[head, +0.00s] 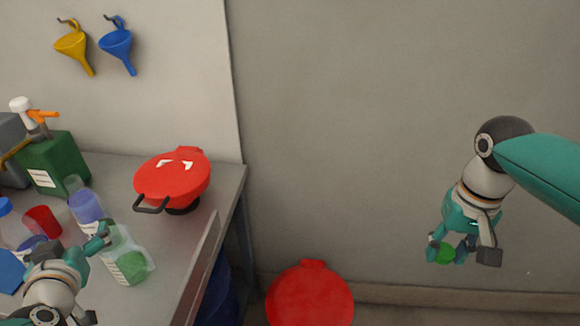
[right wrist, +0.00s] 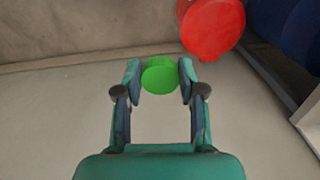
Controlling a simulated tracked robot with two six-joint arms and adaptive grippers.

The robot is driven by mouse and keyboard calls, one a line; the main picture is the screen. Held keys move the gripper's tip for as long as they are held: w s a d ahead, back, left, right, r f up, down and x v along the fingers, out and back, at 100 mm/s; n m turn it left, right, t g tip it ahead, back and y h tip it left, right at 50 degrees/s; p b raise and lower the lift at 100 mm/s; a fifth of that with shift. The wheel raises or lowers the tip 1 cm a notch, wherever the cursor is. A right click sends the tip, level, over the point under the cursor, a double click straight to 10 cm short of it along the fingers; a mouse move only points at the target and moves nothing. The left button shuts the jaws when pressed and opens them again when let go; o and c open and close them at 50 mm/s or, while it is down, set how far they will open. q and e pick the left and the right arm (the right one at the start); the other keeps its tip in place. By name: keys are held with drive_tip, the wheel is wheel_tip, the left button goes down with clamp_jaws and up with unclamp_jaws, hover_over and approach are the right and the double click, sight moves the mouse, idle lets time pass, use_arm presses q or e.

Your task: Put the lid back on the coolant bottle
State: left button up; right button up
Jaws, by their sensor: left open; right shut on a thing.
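A green round lid (right wrist: 160,75) is held between the fingers of my right gripper (right wrist: 159,78). In the head view the lid (head: 441,254) shows at the fingertips of the right gripper (head: 462,254), in the air well right of the bench. A translucent bottle with green contents (head: 136,256) and a pale label, likely the coolant bottle, is on the bench at lower left and appears tilted. My left gripper (head: 76,246) is open beside it on the left. The arm partly covers this area, so I cannot tell whether the gripper touches the bottle. The bottle's mouth is not clear.
A bottle with blue contents (head: 84,206), a red object (head: 43,221) and a green canister (head: 58,165) crowd the bench's left. A red lidded device (head: 175,178) stands further back on the bench (head: 205,215). Another red round thing (head: 310,295) is low by the wall.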

sight(85, 213)
use_arm(q)
drive_tip(key=shift+w+r, duration=0.15)
drive_tip(key=shift+w, duration=0.2)
use_arm(e)
drive_tip(key=shift+w+d+r, duration=0.1)
drive_tip(key=shift+w, duration=0.1)
use_arm(q)
drive_tip(key=shift+w, duration=0.1)
use_arm(e)
drive_tip(key=shift+r, duration=0.15)
drive_tip(key=shift+r+p, duration=0.6)
drive_tip(key=shift+p, duration=0.1)
use_arm(q)
drive_tip(key=p+x, duration=0.5)
drive_tip(key=p, duration=0.3)
drive_tip(key=shift+w+a, duration=0.25)
drive_tip(key=shift+w, duration=0.05)
drive_tip(key=shift+w+a+f+p, duration=0.15)
drive_tip(key=shift+w+f+p, duration=0.15)
drive_tip(key=shift+p, duration=0.25)
use_arm(e)
wheel_tip(85, 213, up, 9)
